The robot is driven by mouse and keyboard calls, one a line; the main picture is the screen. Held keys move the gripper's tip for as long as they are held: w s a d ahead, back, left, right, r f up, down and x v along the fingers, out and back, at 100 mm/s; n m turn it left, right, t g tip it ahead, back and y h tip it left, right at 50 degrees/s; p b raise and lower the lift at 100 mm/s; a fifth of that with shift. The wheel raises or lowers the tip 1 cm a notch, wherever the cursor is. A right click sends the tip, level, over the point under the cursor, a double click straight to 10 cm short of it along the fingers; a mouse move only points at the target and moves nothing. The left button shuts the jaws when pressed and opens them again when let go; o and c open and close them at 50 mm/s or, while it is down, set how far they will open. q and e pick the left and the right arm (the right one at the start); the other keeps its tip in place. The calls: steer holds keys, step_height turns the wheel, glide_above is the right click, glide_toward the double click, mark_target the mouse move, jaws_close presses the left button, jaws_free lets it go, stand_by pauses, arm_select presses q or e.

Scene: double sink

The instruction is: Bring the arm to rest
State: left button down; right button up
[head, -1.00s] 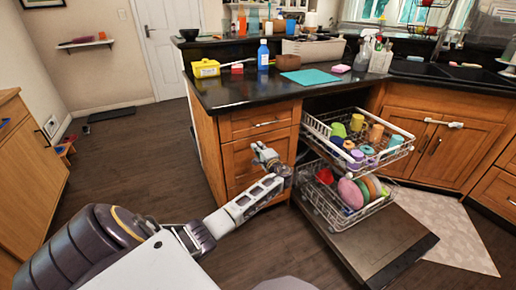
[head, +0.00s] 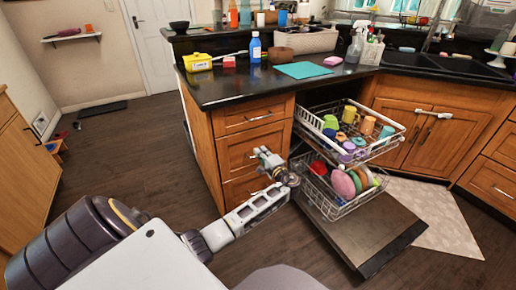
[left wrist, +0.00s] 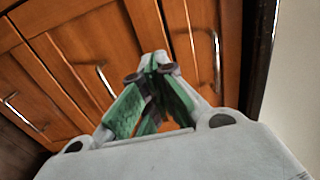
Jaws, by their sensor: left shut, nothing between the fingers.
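My left gripper (head: 262,152) is in front of the wooden drawers at the counter's end, just left of the open dishwasher racks. Its arm comes in from the lower left. In the left wrist view its fingers (left wrist: 158,62) meet at the tips, with nothing between them, and wooden cabinet fronts with metal handles (left wrist: 105,80) lie beyond. I cannot tell whether the gripper touches the drawers. My right gripper is in neither view.
The dishwasher is open, its upper rack (head: 308,121) holding cups and its lower rack (head: 318,200) plates. Its door (head: 370,235) lies low over the floor. The black counter (head: 225,92) carries a yellow box (head: 198,62), a blue bottle (head: 255,48) and a turquoise mat (head: 303,70).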

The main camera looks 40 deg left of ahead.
arm_select(q)
steer(key=shift+s+d, duration=0.1)
steer(key=shift+d, duration=0.2)
stand_by(0.4)
